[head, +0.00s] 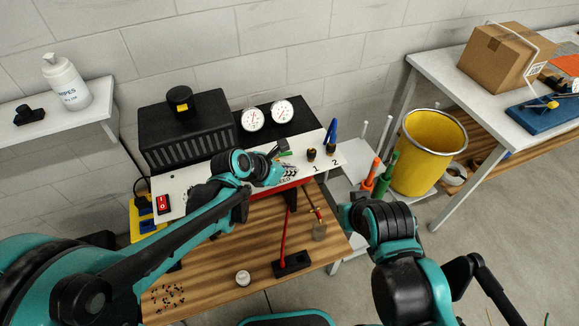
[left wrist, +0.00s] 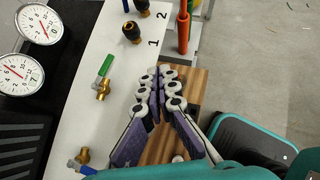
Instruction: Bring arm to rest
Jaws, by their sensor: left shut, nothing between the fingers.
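My left arm reaches in from the left over the wooden bench (head: 215,280). My left gripper (head: 284,165) is over the front of the white panel (head: 180,182), partly hidden by its wrist. In the left wrist view the gripper's fingers (left wrist: 166,80) are shut with nothing between them, at the panel's front edge and apart from the green-handled valve (left wrist: 104,76). A blue-handled valve (left wrist: 82,162) shows at the lower left.
Two gauges (head: 267,117) and a black vented box (head: 185,130) stand behind the panel. Brass fittings marked 1 and 2 (head: 322,152) are at its right. A white cap (head: 243,278) and a black block (head: 291,264) lie on the bench. A yellow bin (head: 425,150) stands right.

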